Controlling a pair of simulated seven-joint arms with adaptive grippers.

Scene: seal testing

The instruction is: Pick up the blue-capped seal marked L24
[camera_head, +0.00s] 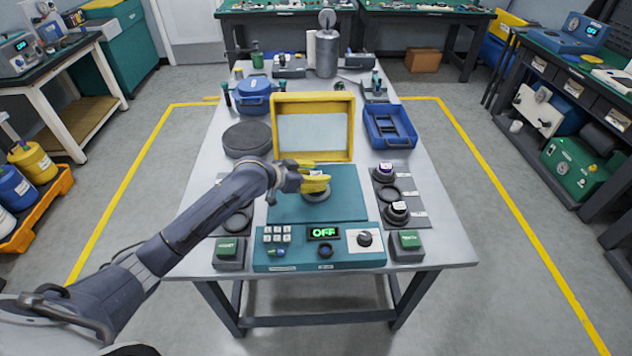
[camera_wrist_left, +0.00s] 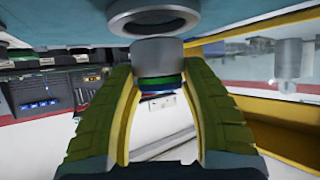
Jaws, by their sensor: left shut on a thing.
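My left gripper (camera_head: 316,179) has yellow fingers and is over the teal plate of the test station (camera_head: 290,208). It also shows in the left wrist view (camera_wrist_left: 158,110), shut on a grey seal (camera_wrist_left: 158,52) with black, green and blue bands. A grey ring-shaped seat (camera_wrist_left: 154,18) on the station is close to the seal's grey end; I cannot tell whether they touch. No L24 mark is readable. Two dark seals with pale purple tops, one farther back (camera_head: 385,172) and one nearer (camera_head: 397,211), stand on the right rack. My right gripper is not in view.
The yellow-framed clear guard (camera_head: 313,98) stands upright behind the plate. The display reads OFF (camera_head: 323,233). Green buttons flank the station, left (camera_head: 229,251) and right (camera_head: 409,243). A blue bin (camera_head: 391,127) and a round dark plate (camera_head: 247,139) stand farther back.

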